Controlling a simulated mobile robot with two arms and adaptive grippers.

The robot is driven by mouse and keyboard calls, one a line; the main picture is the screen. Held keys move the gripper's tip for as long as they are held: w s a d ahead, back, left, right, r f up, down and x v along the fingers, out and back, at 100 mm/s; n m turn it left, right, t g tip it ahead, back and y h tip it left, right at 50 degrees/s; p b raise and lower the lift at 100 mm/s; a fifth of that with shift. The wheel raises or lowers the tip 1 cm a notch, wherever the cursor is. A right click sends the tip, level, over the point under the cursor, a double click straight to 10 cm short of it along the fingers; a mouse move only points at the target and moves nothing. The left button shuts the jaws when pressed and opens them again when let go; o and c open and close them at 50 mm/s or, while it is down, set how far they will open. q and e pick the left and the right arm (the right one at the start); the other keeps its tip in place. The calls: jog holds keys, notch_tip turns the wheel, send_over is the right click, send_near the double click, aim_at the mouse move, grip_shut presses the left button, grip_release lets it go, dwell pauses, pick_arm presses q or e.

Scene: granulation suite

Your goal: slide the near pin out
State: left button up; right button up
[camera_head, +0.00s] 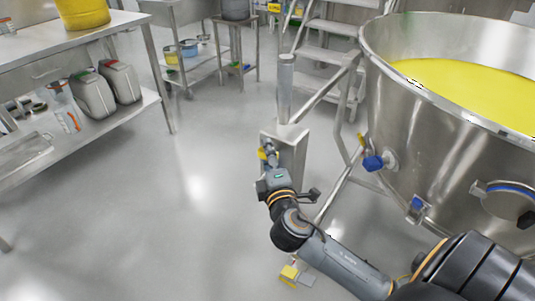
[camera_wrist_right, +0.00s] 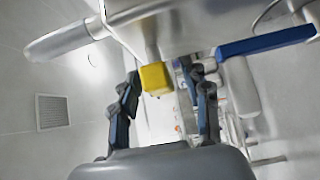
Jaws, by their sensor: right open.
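A yellow square-ended pin (camera_wrist_right: 156,78) sticks out on a short stem from a metal bracket (camera_wrist_right: 150,30) in the right wrist view. In the head view, a small yellow patch (camera_head: 263,154) shows at the steel post box (camera_head: 290,150), just past my right gripper (camera_head: 268,170). In the wrist view my right gripper (camera_wrist_right: 164,82) is open, one finger on each side of the yellow end. The yellow end is near the fingertips; I cannot tell whether they touch it. My left gripper is in neither view.
A large steel vessel (camera_head: 450,150) with yellow contents and a blue valve knob (camera_head: 373,163) stands at right. A blue bar (camera_wrist_right: 265,42) is near the right finger in the wrist view. Steel steps (camera_head: 330,55) stand behind. Open floor (camera_head: 150,220) lies left.

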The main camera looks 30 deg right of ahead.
jog(key=shift+w+d, duration=0.1)
jog(key=shift+w, duration=0.15)
grip_shut()
